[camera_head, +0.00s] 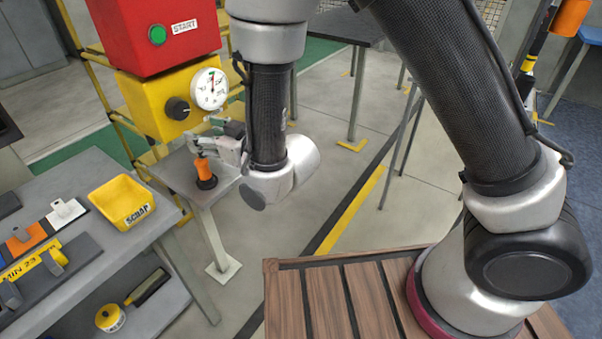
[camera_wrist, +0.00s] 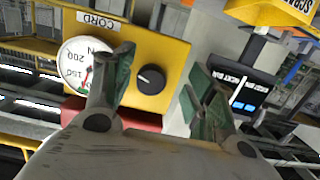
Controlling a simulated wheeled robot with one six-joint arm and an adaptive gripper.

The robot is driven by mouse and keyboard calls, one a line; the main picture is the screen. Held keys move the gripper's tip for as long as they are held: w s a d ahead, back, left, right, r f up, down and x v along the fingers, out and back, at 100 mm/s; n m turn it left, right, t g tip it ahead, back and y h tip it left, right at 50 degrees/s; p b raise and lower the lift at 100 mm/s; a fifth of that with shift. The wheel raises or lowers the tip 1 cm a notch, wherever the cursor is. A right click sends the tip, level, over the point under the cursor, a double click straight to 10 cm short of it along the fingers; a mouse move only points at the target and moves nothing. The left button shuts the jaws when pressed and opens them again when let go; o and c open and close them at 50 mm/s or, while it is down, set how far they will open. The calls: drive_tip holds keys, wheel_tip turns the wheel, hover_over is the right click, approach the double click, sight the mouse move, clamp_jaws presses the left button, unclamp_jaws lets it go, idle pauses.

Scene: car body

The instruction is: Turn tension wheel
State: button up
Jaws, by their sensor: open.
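The tension wheel is a small black knob (camera_head: 178,108) on the front of a yellow box (camera_head: 143,102), below and left of a white round dial gauge (camera_head: 210,88). In the wrist view the knob (camera_wrist: 150,79) has a light pointer mark and shows between my two fingers, with the gauge (camera_wrist: 84,66) partly behind the left finger. My gripper (camera_head: 219,137) is open and empty, in front of the box and to the lower right of the knob. Its fingers (camera_wrist: 160,70) spread either side of the knob in the wrist view. I see no contact; the exact gap is unclear.
A red box (camera_head: 150,32) with a green START button sits above the yellow box. An orange-handled tool (camera_head: 204,170) stands on a small grey table under my gripper. A yellow scrap bin (camera_head: 122,203) and tools are on the left bench. Yellow rails run behind.

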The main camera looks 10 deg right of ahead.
drive_tip(key=s+d+f+g+h, duration=0.2)
drive_tip(key=f+h, duration=0.1)
drive_tip(key=f, duration=0.3)
drive_tip(key=s+d+f+g+h, duration=0.2)
drive_tip(key=f+g, duration=0.1)
drive_tip(key=f, duration=0.2)
drive_tip(key=s+d+r+g+h, duration=0.1)
drive_tip(key=d+r+g+h, duration=0.1)
drive_tip(key=d, duration=0.6)
drive_tip(key=s+d+r+m+g+h, duration=0.1)
drive_tip(key=s+d+r+h, duration=0.1)
drive_tip(key=d, duration=0.6)
drive_tip(key=shift+s+d+g+h, duration=0.2)
drive_tip(key=shift+s+g+h, duration=0.15)
drive_tip(key=shift+h, duration=0.35)
